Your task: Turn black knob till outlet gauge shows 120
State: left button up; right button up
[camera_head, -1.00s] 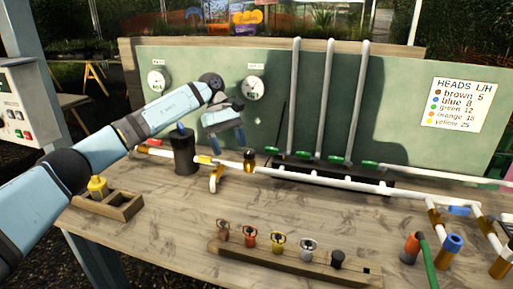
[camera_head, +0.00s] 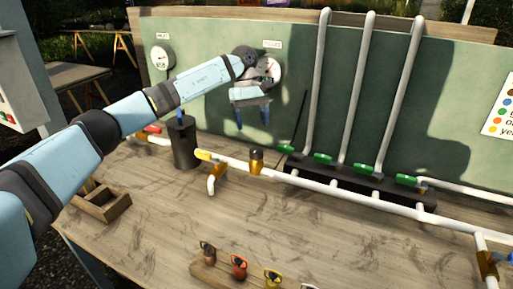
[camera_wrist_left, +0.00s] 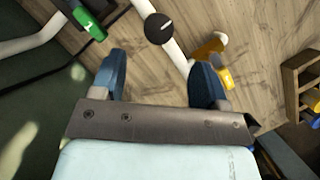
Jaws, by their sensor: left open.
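The black knob (camera_head: 256,154) sits on a brass fitting on the white pipe. It also shows as a round black cap (camera_wrist_left: 159,29) at the top of the left wrist view. My left gripper (camera_head: 253,118) is open and empty, fingers pointing down, above the knob and apart from it. In the left wrist view the knob lies beyond the two blue fingertips (camera_wrist_left: 163,85), roughly midway between them. The outlet gauge (camera_head: 274,71) is on the green panel, partly hidden by my left arm; its reading is too small to tell. My right gripper is out of view.
A left gauge (camera_head: 162,58) is on the panel. A dark cylinder (camera_head: 185,148) and a yellow-handled valve (camera_head: 206,156) stand left of the knob. Green-handled valves (camera_head: 323,159) and tall white pipes are to the right. Sprinkler heads (camera_head: 239,266) stand in front. Bench between is clear.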

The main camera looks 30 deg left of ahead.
aim_at(256, 149)
pick_arm(q)
jog(key=x, duration=0.8)
jog(key=shift+c, duration=0.2)
jog(key=shift+w, duration=0.1)
jog(key=c, duration=0.9)
